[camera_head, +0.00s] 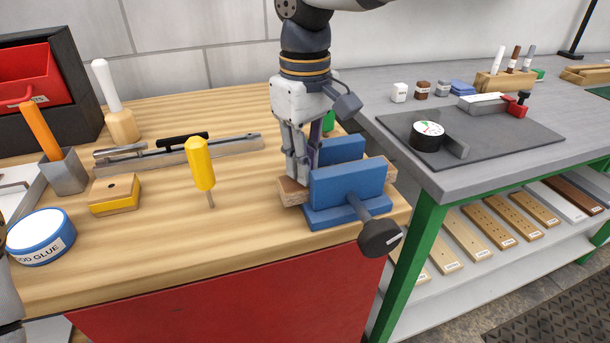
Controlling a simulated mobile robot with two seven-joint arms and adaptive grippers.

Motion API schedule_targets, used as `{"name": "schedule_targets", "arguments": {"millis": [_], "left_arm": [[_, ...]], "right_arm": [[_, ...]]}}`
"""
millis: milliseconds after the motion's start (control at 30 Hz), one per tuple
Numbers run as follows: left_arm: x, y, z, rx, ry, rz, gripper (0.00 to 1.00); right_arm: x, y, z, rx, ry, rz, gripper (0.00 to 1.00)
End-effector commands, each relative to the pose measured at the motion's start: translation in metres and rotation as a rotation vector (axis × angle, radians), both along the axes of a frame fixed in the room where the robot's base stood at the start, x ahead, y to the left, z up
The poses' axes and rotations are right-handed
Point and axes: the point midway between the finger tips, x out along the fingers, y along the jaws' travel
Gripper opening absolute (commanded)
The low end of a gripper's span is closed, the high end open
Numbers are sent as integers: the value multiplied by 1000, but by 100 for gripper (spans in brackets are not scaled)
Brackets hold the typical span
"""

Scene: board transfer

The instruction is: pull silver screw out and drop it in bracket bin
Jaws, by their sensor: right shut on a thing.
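My right gripper (301,182) comes down from above at the blue vise (345,190). It is shut at the left part of the wooden board (292,191) clamped in the vise. What its jaws hold is hidden by the fingers; from its place at the board, I take it to be the silver screw. No screw shows clearly. A red bin (38,78) with a small label sits in a dark case at the far left; I cannot read the label or tell if it is the bracket bin. My left gripper is not in view.
A yellow-handled screwdriver (200,165) stands upright left of the vise. A grey bench (440,190) adjoins at right.

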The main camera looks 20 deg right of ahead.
Motion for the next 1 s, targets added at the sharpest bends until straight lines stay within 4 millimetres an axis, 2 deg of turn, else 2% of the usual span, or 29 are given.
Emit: {"name": "schedule_targets", "arguments": {"millis": [500, 833, 1000], "left_arm": [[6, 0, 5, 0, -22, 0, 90], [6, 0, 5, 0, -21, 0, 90], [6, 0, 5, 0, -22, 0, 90]], "right_arm": [[0, 0, 21, -1, -4, 0, 0], [0, 0, 22, -1, 0, 0, 0], [0, 0, 38, -2, -3, 0, 0]]}}
